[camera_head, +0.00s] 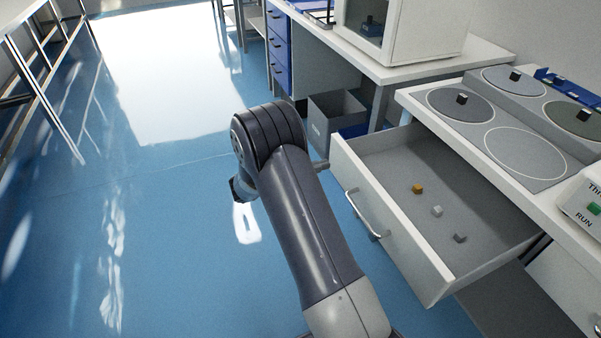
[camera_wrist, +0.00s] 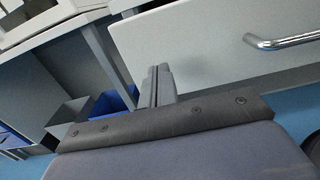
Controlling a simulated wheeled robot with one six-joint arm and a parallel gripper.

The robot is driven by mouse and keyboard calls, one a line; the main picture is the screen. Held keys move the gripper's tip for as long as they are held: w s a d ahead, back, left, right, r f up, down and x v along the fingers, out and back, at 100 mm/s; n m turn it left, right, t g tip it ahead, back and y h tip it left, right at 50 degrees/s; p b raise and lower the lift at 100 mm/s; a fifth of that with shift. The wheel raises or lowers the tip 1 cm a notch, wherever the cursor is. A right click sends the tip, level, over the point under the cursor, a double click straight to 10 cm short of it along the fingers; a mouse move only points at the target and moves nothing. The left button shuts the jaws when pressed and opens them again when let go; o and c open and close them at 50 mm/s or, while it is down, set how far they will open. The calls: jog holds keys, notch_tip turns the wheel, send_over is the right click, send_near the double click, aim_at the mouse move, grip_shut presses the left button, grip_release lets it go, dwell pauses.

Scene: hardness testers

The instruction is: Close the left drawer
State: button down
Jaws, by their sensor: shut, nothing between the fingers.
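The left drawer (camera_head: 395,215) stands pulled out from under the counter in the head view. Its white front panel carries a curved metal handle (camera_head: 366,216). My gripper (camera_wrist: 160,75) is shut and empty, in front of the panel left of the handle. I cannot tell whether it touches the panel. In the head view my arm mostly hides it.
A grey bin (camera_head: 335,112) and a blue bin (camera_wrist: 112,101) stand on the floor beyond the drawer. Blue floor (camera_head: 170,230) is open on the left.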

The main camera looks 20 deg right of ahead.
jog(key=shift+d, duration=1.2)
jog(key=b, duration=0.2)
send_over(406, 153)
jog(key=shift+s+a, duration=0.1)
jog(key=shift+a, duration=0.15)
jog(key=shift+d, duration=0.2)
jog(key=shift+r, duration=0.1)
jog(key=shift+d+r, duration=0.15)
